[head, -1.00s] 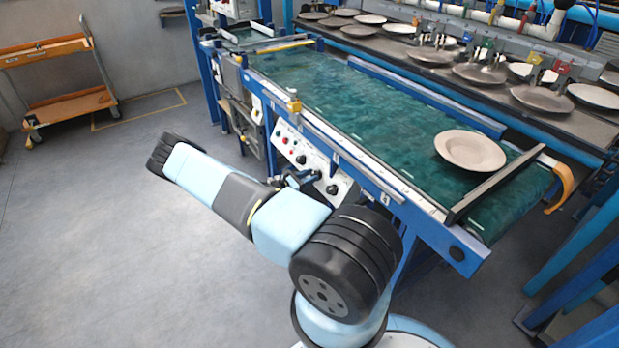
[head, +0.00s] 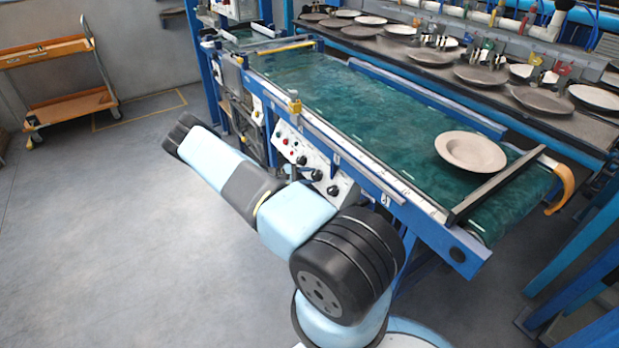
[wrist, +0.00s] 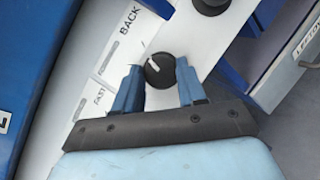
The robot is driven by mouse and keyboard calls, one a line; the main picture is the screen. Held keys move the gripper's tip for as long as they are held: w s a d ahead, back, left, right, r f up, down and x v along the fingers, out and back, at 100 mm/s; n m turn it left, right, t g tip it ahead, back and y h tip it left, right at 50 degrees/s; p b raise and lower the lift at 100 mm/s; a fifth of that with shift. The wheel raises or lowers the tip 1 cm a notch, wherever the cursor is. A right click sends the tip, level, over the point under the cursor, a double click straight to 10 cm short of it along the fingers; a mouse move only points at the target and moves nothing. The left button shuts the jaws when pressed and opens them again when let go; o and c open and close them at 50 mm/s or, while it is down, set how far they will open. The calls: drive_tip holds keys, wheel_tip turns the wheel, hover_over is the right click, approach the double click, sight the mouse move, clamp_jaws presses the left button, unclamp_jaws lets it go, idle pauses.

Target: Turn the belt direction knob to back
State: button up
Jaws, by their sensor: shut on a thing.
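In the wrist view a round black knob (wrist: 159,71) sits on the white control panel (wrist: 192,38). Its pale mark points to the upper left in that view. The word BACK is printed on the panel above and left of the knob, and FAST is to its lower left. My gripper (wrist: 160,84) has its two blue fingers on either side of the knob and is shut on it. In the head view the control panel (head: 319,160) is on the near side of the belt frame; my gripper is small there, against the panel.
A second black knob (wrist: 211,4) is at the wrist view's top edge. In the head view the green belt (head: 370,105) carries one plate (head: 472,151). An orange cart (head: 62,85) stands at the far left. The floor left of my arm is clear.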

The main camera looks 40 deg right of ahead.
drive_tip(key=shift+m+g+y, duration=0.3)
drive_tip(key=shift+m+y, duration=0.3)
drive_tip(key=shift+m, duration=0.8)
drive_tip(key=o, duration=1)
drive_tip(key=v, duration=1.3)
drive_tip(key=shift+w+a, duration=0.25)
drive_tip(key=shift+w, duration=0.05)
drive_tip(key=shift+r, duration=0.1)
drive_tip(key=shift+r, duration=0.1)
